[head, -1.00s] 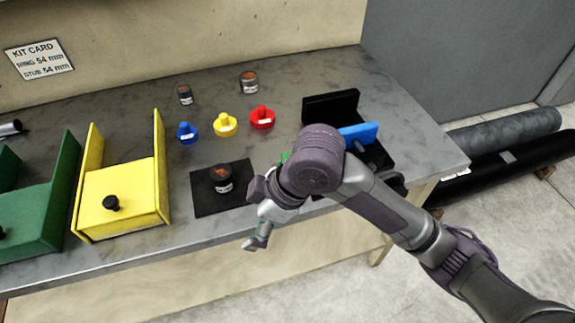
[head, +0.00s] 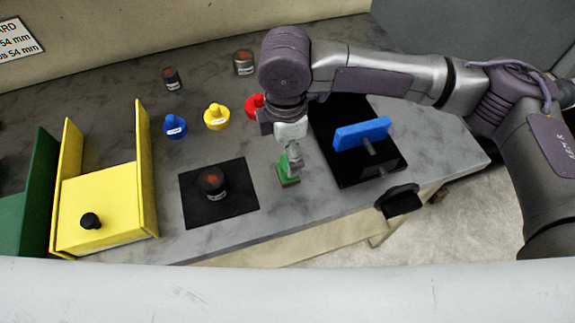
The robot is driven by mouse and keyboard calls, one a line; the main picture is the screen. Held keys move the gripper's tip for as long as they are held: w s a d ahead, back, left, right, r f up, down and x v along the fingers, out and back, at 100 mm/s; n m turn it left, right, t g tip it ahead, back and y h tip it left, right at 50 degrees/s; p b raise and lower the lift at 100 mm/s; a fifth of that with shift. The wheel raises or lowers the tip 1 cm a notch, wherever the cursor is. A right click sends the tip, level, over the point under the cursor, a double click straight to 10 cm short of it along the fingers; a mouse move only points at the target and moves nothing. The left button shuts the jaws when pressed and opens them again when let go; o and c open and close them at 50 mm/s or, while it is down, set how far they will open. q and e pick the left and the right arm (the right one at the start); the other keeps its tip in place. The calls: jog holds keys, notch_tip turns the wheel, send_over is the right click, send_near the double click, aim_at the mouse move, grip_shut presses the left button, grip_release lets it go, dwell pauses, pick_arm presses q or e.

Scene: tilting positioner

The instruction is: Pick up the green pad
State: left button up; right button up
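My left gripper is out of view.
A black fixture with a blue plate (head: 361,134) stands right of the pad. A black mat (head: 240,205) bearing a dark cylinder (head: 212,182) lies to the left. Red (head: 254,104), yellow (head: 216,117) and blue (head: 174,127) knobbed pieces sit behind. A yellow fixture (head: 103,205) is farther left.

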aim_at(287, 162)
jog(key=f, duration=0.2)
jog(key=shift+w+f, duration=0.35)
jog(key=shift+f, duration=0.05)
jog(key=shift+d+f+p, duration=0.1)
jog(key=shift+f+p, duration=0.3)
jog(key=shift+f, duration=0.55)
notch_tip(287, 162, down, 3)
jog(key=shift+s+r+p, duration=0.1)
jog(key=shift+r+p, duration=0.05)
jog(key=shift+p, duration=0.15)
jog(key=shift+f, duration=0.55)
jog(key=c, duration=0.7)
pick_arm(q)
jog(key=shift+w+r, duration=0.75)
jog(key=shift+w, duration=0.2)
pick_arm(e)
jog(key=c, duration=0.6)
